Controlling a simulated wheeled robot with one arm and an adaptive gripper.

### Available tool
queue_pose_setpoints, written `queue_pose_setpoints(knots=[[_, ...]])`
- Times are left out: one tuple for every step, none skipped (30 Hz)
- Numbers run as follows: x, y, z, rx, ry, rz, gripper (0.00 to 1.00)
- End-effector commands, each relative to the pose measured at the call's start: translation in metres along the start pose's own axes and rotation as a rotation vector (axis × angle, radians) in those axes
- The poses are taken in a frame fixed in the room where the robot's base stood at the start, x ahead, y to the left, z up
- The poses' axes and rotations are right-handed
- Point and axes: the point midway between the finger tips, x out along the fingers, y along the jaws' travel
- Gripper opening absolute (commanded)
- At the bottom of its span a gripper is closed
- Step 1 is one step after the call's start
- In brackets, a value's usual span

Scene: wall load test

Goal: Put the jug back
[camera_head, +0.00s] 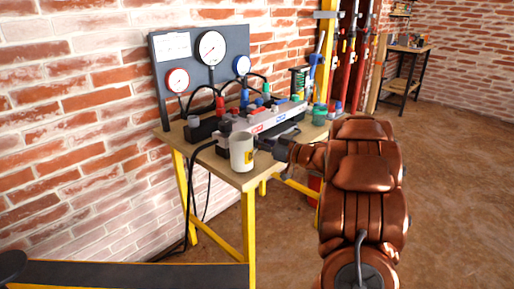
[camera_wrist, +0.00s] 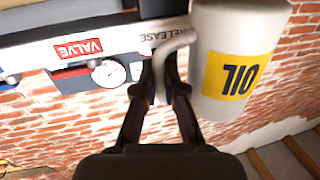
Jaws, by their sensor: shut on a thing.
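The jug (camera_head: 242,152) is white and cylindrical, at the near front corner of the wooden workbench (camera_head: 240,181) in the head view. The wrist view shows it upside down (camera_wrist: 236,35), at the upper right, with a yellow OIL label and a light curved handle. My gripper (camera_wrist: 166,88) is shut on the handle, with a finger on each side. In the head view my gripper (camera_head: 283,150) is just right of the jug. The jug looks upright. I cannot tell whether its base touches the bench top.
A grey manifold (camera_head: 265,122) with coloured caps stands behind the jug, close to it. A gauge panel (camera_head: 203,77) rises behind that. Black hoses hang at the bench's left. A dark surface (camera_head: 130,275) with a yellow edge is at lower left. Open floor (camera_head: 460,190) lies to the right.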

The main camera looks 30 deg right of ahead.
Motion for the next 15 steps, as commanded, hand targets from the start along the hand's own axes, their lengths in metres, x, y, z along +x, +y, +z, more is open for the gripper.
queue_pose_setpoints(knots=[[0.0000,0.0003,0.0082,0.003,0.001,0.000,0.00],[-0.0001,0.0004,0.0103,0.002,0.001,0.000,0.00],[-0.0002,0.0004,0.0118,0.000,0.001,0.000,0.00],[-0.0002,0.0004,0.0120,-0.001,0.001,0.000,0.00],[-0.0002,0.0003,0.0116,-0.001,0.001,0.000,0.00],[-0.0003,0.0003,0.0110,-0.002,0.001,0.000,0.00],[-0.0003,0.0003,0.0108,-0.002,0.001,0.000,0.00],[-0.0002,0.0003,0.0107,-0.002,0.001,0.000,0.00],[-0.0002,0.0003,0.0107,-0.002,0.001,0.000,0.00],[-0.0003,0.0003,0.0107,-0.002,0.001,0.000,0.00],[-0.0003,0.0003,0.0110,-0.002,0.001,0.000,0.00],[-0.0003,0.0003,0.0116,-0.002,0.001,0.000,0.00],[-0.0003,0.0003,0.0123,-0.001,0.001,0.000,0.00],[-0.0002,0.0003,0.0131,-0.001,0.001,0.000,0.00],[-0.0002,0.0003,0.0138,-0.001,0.000,0.000,0.10]])
